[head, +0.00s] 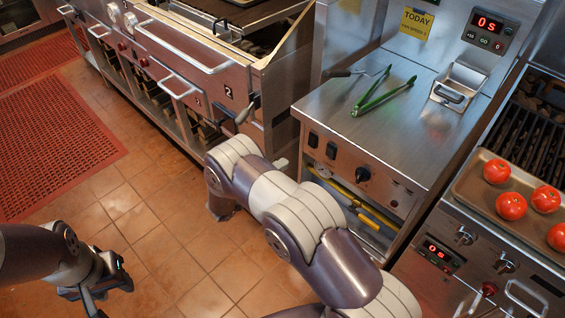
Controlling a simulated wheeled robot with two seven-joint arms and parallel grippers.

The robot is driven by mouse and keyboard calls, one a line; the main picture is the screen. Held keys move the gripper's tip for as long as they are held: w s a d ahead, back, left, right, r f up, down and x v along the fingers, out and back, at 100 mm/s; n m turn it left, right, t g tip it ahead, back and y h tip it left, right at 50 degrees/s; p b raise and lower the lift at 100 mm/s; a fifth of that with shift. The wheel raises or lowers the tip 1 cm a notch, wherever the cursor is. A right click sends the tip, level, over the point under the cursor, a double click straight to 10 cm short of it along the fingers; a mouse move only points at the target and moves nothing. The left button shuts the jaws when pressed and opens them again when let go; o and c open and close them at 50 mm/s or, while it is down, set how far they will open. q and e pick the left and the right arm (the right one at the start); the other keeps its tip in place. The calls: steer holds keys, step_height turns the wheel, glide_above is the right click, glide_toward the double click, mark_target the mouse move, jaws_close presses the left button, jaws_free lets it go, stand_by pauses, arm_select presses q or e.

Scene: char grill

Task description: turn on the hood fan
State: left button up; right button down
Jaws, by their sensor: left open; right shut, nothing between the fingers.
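No hood shows in this view. A steel counter unit has a front panel with two dark rocker switches (322,145) and a black knob (363,174); their labels are too small to read. My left gripper (98,293) is open and empty above the tiled floor at the lower left, well away from the panel. My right arm (300,215) crosses the middle in front of the counter unit, left of and below the switches.
Green-handled tongs (384,96) lie on the steel counter (340,105). Tomatoes (511,206) sit on a tray (477,192) beside a char grill (535,125) at the right. A griddle range (190,62) stands at the back left. The tiled floor (165,240) is clear.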

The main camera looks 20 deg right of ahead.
mark_target(311, 145)
steer(key=x, duration=1.1)
steer(key=shift+p, duration=0.35)
